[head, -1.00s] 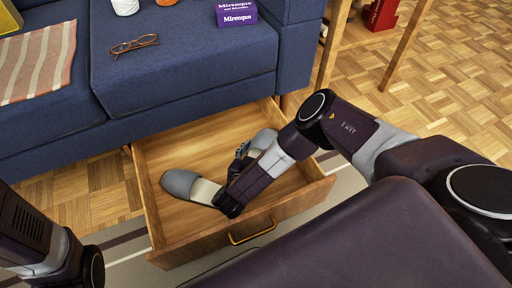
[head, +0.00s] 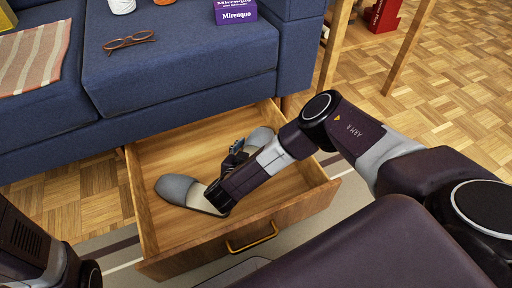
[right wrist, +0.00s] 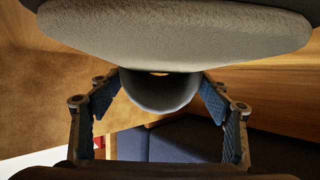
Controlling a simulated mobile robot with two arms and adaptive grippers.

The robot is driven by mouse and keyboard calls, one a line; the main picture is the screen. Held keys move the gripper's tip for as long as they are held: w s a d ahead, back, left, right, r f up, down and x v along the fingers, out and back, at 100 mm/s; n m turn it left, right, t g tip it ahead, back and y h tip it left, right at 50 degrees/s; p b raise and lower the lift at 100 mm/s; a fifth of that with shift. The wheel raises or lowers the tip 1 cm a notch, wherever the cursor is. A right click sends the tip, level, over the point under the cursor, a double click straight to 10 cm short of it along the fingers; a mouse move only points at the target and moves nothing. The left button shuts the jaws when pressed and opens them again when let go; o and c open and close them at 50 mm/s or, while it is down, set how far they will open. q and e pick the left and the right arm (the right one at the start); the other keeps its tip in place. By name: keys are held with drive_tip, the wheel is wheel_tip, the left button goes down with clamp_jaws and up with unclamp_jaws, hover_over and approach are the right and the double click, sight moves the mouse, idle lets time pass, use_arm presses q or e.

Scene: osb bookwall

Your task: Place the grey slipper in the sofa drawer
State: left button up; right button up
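The sofa drawer (head: 190,255) is pulled open under the blue sofa. A grey slipper (head: 178,188) with a pale inside lies in its left part. A second grey slipper shape (head: 261,138) shows farther back, partly hidden by my right arm. My right gripper (head: 236,148) is down inside the drawer between the two. In the right wrist view its fingers (right wrist: 160,112) are apart. A rounded grey slipper part (right wrist: 160,90) shows between or just beyond them; contact cannot be told. A large grey slipper surface (right wrist: 180,30) fills the top. My left gripper is out of view.
The blue sofa (head: 180,60) stands behind the drawer, with glasses (head: 129,41), a purple box (head: 236,13) and a striped cloth (head: 32,55) on its seat. A wooden table leg (head: 334,50) stands to the right. The drawer's right part has bare floor.

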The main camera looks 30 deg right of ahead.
sight(254, 148)
drive_tip(key=shift+o, duration=1.2)
drive_tip(key=shift+s+a+r+p, duration=0.15)
drive_tip(key=shift+a+r+p, duration=0.1)
drive_tip(key=shift+r+p, duration=0.15)
drive_tip(key=p+v, duration=0.4)
drive_tip(key=v, duration=0.1)
drive_tip(key=shift+s+a+r, duration=0.15)
drive_tip(key=shift+s+a, duration=0.05)
drive_tip(key=shift+a, duration=0.05)
drive_tip(key=shift+s+a, duration=0.4)
drive_tip(key=shift+r, duration=0.1)
